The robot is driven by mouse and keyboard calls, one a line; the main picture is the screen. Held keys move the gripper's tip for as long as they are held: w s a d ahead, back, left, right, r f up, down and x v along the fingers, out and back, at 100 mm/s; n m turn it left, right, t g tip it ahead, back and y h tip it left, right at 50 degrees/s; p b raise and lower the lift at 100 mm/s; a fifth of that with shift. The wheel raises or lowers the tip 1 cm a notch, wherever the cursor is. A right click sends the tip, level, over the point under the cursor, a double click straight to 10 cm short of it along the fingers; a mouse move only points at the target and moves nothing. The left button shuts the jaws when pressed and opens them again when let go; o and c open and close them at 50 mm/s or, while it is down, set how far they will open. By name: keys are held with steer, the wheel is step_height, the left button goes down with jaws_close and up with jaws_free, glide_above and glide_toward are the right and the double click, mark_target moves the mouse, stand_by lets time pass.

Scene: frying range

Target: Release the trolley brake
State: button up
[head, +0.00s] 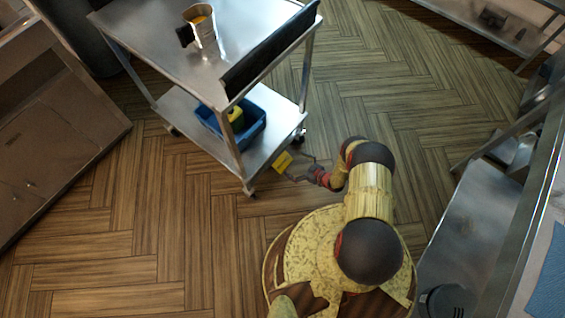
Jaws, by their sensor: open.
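The steel trolley (160,50) stands at the upper middle of the head view, with two shelves and castors on the wood floor. A small yellow piece (282,161), which looks like the brake pedal or its tag, sits low beside the trolley's lower right edge. My gripper (297,170) is open and low, just right of this yellow piece. Its thin dark fingers point toward the trolley. I cannot tell whether they touch the yellow piece, nor which position the brake is in.
A metal cup (202,32) with yellow contents stands on the top shelf. A blue bin (254,122) sits on the lower shelf. A cabinet (60,130) is at left, and a steel counter (478,225) at right. Bare floor (130,240) lies at lower left.

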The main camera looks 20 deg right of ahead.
mark_target(283, 162)
steer(key=w+a+f+b, duration=0.1)
steer(key=w+a+f, duration=0.1)
steer(key=w+a, duration=0.1)
steer(key=w+a+f+b, duration=0.1)
steer(key=a, duration=0.1)
steer(key=shift+w+a+f+b, duration=0.15)
steer(key=shift+a+f+b, duration=0.05)
steer(key=shift+f+b, duration=0.15)
steer(key=shift+c, duration=0.7)
